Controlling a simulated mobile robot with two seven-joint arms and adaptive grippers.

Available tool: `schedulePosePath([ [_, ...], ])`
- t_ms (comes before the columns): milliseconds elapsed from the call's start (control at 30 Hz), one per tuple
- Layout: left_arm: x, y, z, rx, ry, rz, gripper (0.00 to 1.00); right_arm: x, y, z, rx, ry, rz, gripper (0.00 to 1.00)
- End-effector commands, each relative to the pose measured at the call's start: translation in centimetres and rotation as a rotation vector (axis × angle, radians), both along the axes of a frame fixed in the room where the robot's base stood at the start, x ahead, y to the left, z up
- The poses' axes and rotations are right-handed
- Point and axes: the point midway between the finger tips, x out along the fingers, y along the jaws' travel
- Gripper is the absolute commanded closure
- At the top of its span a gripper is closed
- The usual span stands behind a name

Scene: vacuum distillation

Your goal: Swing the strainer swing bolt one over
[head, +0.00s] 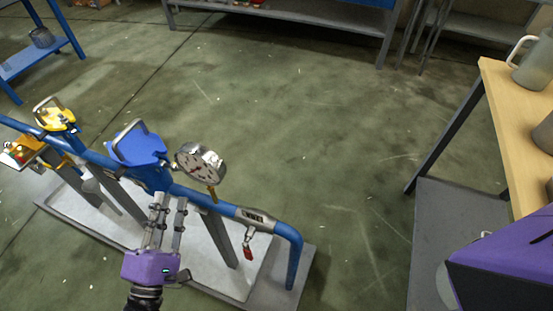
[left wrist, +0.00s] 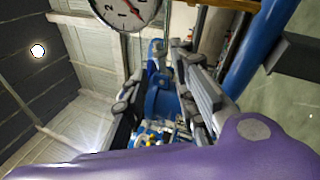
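A blue strainer body (head: 142,155) sits on the blue pipe line in the head view. A grey metal loop (head: 122,131) shows on its top; I cannot make out which part is swing bolt one. My left gripper (head: 168,205) is just in front of the strainer, fingers pointing at it, apart and with nothing seen held. In the left wrist view the gripper's fingers (left wrist: 165,95) stand on both sides of a blue part (left wrist: 160,100), likely the strainer. Contact cannot be told. My right gripper's fingers are not in view.
A round pressure gauge (head: 201,163) stands right of the strainer. A yellow-handled valve (head: 54,114) is to its left. A red tag (head: 248,252) hangs under the blue pipe (head: 291,265). A wooden table (head: 510,110) with a mug (head: 535,62) is at right. The floor between is clear.

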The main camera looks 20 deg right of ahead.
Motion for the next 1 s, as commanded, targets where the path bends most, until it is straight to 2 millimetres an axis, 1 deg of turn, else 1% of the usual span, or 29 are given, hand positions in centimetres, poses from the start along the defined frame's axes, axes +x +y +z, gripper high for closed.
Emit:
schedulePosePath([
  [33,0.2,-0.1,0.1,-0.011,0.006,-0.004,0.74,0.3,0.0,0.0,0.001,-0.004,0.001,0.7],
  [167,1.2,-0.7,0.6,-0.019,0.008,-0.006,0.74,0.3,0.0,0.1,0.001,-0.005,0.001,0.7],
  [400,4.4,-2.6,1.9,-0.017,0.007,-0.006,0.74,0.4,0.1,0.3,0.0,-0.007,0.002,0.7],
  [533,5.6,-3.4,2.3,-0.016,0.007,-0.006,0.74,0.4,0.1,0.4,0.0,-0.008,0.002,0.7],
  [700,6.3,-3.8,2.5,-0.014,0.01,-0.006,0.74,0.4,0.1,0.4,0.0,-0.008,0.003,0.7],
  [933,6.3,-3.8,2.5,-0.014,0.01,-0.006,0.74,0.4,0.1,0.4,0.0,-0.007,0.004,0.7],
  [1000,6.3,-3.8,2.5,-0.015,0.009,-0.006,0.83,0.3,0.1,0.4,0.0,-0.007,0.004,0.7],
])
